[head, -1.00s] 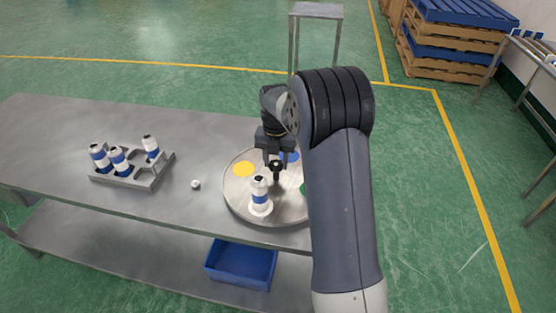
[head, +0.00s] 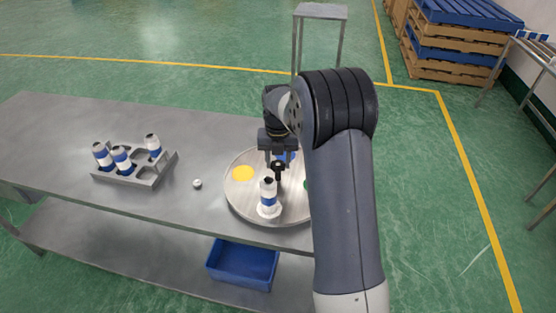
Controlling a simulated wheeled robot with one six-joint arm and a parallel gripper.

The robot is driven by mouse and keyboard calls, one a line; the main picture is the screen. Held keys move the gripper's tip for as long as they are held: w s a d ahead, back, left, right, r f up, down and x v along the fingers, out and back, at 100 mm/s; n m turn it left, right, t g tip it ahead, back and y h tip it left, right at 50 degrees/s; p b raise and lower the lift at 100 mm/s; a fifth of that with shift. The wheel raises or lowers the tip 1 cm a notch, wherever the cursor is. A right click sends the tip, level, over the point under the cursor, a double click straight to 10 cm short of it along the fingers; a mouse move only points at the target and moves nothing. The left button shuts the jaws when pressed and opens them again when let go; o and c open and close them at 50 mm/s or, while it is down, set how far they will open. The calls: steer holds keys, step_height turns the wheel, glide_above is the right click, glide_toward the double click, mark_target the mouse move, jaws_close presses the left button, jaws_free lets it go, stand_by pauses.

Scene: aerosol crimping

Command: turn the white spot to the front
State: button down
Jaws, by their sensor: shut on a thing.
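A round grey turntable (head: 238,203) lies on the right part of the metal table. A white can with a blue band (head: 268,198) stands upright near its front edge, and the white spot (head: 269,212) shows around the can's base. A yellow spot (head: 243,174) is at the left, a blue spot (head: 292,156) at the back and a sliver of a green spot (head: 306,184) at the right. My gripper (head: 278,161) points down, shut on the black knob (head: 278,169) behind the can. My arm hides the turntable's right side.
A grey rack (head: 143,182) with several white-and-blue cans stands at the left of the table (head: 75,135). A small round light-coloured piece (head: 197,184) lies between rack and turntable. A blue bin (head: 243,264) is on the lower shelf. The table's left part is mostly clear.

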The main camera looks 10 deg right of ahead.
mark_target(278, 164)
steer(key=c, duration=0.8)
jaws_free()
step_height(278, 164, up, 11)
steer(key=shift+f+b, duration=0.1)
steer(key=shift+b, duration=0.45)
step_height(278, 164, down, 11)
steer(key=shift+r+p, duration=0.1)
steer(key=shift+p, duration=0.45)
